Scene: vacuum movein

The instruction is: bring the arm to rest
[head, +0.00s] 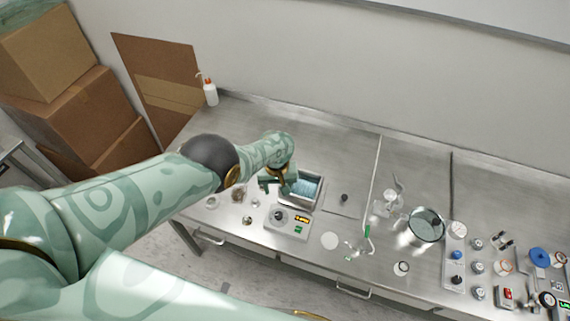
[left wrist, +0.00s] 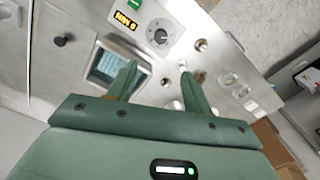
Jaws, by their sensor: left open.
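My left arm reaches in from the left over the steel bench (head: 330,140). My left gripper (head: 277,186) is by the left side of a metal-rimmed bath of bluish liquid (head: 308,188). In the left wrist view my left gripper (left wrist: 159,72) has its two fingers spread, with nothing between them. The bath (left wrist: 104,66) lies beside and partly behind one finger there. I cannot tell the exact height of the fingers above the bench. My right gripper is not in view.
A control box with a dial and lit display (head: 287,222) sits in front of the bath. Small glassware stands left of it. A white bottle (head: 210,92) stands at the back left. A round glass vessel (head: 426,226), valves and gauges crowd the right. Cardboard boxes (head: 75,108) are stacked left.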

